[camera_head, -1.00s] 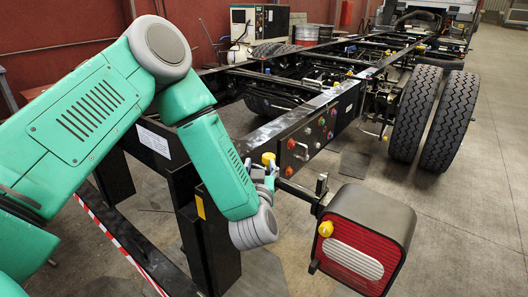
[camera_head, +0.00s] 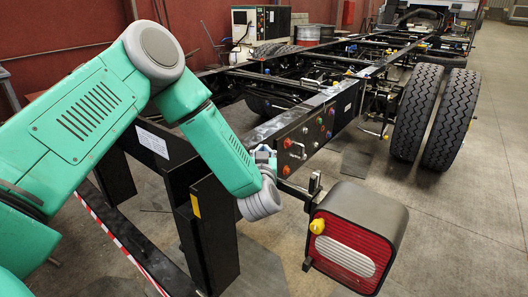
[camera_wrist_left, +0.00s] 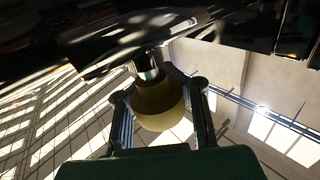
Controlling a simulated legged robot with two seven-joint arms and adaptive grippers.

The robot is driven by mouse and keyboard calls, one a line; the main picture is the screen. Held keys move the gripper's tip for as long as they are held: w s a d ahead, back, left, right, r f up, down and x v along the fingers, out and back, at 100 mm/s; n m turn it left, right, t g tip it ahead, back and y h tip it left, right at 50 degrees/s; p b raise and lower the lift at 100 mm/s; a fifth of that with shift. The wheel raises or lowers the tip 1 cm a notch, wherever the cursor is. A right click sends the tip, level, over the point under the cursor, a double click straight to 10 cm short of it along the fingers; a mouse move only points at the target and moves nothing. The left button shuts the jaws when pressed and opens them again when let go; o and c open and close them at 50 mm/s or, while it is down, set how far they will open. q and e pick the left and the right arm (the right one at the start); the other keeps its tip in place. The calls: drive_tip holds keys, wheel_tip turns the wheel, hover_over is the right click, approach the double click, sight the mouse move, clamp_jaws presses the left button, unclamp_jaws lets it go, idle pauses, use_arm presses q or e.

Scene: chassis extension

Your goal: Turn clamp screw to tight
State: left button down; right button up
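In the left wrist view, a dull yellow knob of the clamp screw (camera_wrist_left: 158,104) hangs from a metal shaft under a dark frame part. The two fingers of my left gripper (camera_wrist_left: 158,78) stand on either side of the knob, their tips bent inward near its top. Whether they press on it I cannot tell. In the head view, my left gripper (camera_head: 265,156) is at the near end of the black chassis rail (camera_head: 290,122), mostly hidden behind my wrist. The knob is not clearly visible there. My right gripper is in neither view.
A tail-light box (camera_head: 352,240) with a yellow knob (camera_head: 317,226) sits right of my wrist. A black stand (camera_head: 207,235) is just below my forearm. Double wheels (camera_head: 432,115) are at the right. Open floor lies at the lower right.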

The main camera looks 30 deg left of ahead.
use_arm(q)
drive_tip(key=shift+m+h, duration=0.3)
drive_tip(key=shift+h, duration=0.1)
drive_tip(key=shift+w+d+m+t+h+p, duration=0.1)
drive_tip(key=shift+d+m+t+h, duration=0.25)
drive_tip(key=shift+m+h, duration=0.85)
drive_tip(key=shift+s+d+m+t+h+p, duration=0.15)
drive_tip(key=shift+m+t+h, duration=0.45)
drive_tip(key=shift+h, duration=1)
drive_tip(key=shift+w+d+m+t+h+p, duration=0.15)
drive_tip(key=shift+d+m+t+h, duration=0.2)
drive_tip(key=shift+m+h, duration=0.85)
drive_tip(key=shift+f+h, duration=0.1)
drive_tip(key=shift+h, duration=0.4)
